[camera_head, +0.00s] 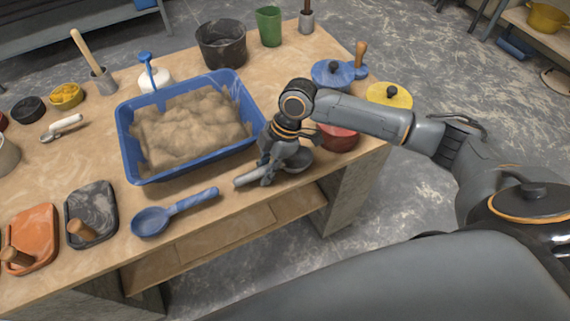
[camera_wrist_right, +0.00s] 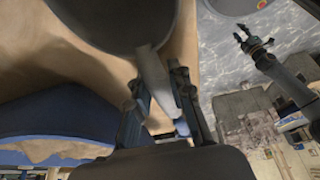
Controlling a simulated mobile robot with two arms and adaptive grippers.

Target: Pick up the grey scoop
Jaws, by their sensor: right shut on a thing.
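The grey scoop shows in the head view near the table's front edge, its bowl (camera_head: 299,161) to the right and its handle (camera_head: 248,178) pointing left. My right gripper (camera_head: 268,170) is shut on the handle, from above. In the right wrist view the dark round bowl (camera_wrist_right: 105,18) fills the top, and the pale handle (camera_wrist_right: 153,72) runs between the fingers of my right gripper (camera_wrist_right: 162,95). I cannot tell whether the scoop touches the table. My left gripper (camera_wrist_right: 251,40) shows small in the right wrist view, its fingers apart and empty.
A blue tub (camera_head: 190,165) of mortar stands left of the scoop, and a blue scoop (camera_head: 172,212) lies in front of it. A red pot (camera_head: 338,138), blue lid (camera_head: 333,74) and yellow lid (camera_head: 390,95) are at the right. The front edge is close.

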